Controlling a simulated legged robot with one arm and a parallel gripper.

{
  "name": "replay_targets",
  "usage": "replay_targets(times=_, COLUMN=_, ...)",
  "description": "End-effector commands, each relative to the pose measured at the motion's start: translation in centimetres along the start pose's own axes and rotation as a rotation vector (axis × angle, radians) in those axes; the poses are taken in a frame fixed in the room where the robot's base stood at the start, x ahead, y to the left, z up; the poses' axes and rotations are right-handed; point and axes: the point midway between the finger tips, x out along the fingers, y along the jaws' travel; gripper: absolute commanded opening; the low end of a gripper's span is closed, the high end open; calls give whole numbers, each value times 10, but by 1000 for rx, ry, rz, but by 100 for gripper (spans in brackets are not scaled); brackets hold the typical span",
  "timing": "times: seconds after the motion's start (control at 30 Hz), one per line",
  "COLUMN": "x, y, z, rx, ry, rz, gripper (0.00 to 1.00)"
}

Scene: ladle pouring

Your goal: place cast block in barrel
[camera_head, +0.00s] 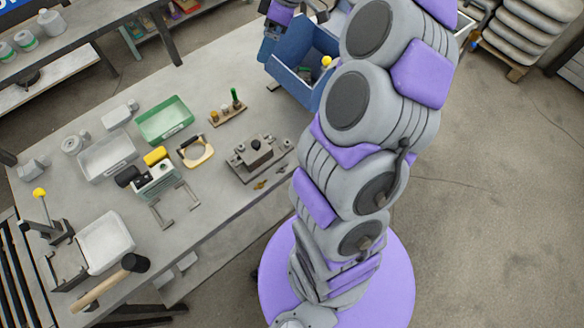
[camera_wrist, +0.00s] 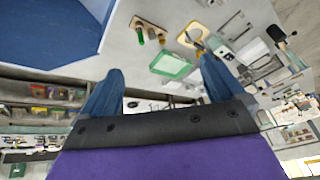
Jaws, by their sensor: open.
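My gripper (camera_wrist: 160,68) is open, with its two blue fingers spread apart and nothing visible between them. In the head view, a purple part of my arm's end shows at the top, and the fingers cannot be made out. A blue open-topped container (camera_head: 290,50), possibly the barrel, stands at the table's far right end, partly behind my arm. A large blue surface (camera_wrist: 45,30), likely the same container, fills the upper left of the wrist view. I cannot tell for sure which thing is the cast block; a small grey block (camera_head: 33,168) sits at the table's left edge.
The grey table (camera_head: 225,80) holds a green tray (camera_head: 165,120), a white tray (camera_head: 107,155), a metal fixture (camera_head: 258,158), a small rack (camera_head: 228,110) and a black-headed mallet (camera_head: 130,263). Stacked sacks (camera_head: 520,30) stand at upper right. The floor at right is clear.

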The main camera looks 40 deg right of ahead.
Motion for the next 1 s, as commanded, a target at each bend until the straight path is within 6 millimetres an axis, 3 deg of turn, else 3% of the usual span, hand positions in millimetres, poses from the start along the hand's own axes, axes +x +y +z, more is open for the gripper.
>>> replay_targets(times=0.03, x=-2, y=-29, z=-17, rx=4, ry=-16, rz=-14, gripper=96)
replay_targets(times=0.1, x=-2, y=-65, z=-31, rx=35, ry=-46, rz=-32, gripper=96)
replay_targets(times=0.27, x=1, y=-144, z=-41, rx=130, ry=-133, rz=-44, gripper=96)
replay_targets(times=0.47, x=9, y=-234, z=-17, rx=308, ry=-262, rz=-7, gripper=96)
replay_targets(times=0.6, x=17, y=-286, z=20, rx=469, ry=-351, rz=53, gripper=96)
replay_targets(times=0.8, x=27, y=-335, z=76, rx=707, ry=-432, rz=152, gripper=96)
replay_targets(times=1.0, x=31, y=-354, z=106, rx=838, ry=-461, rz=205, gripper=96)
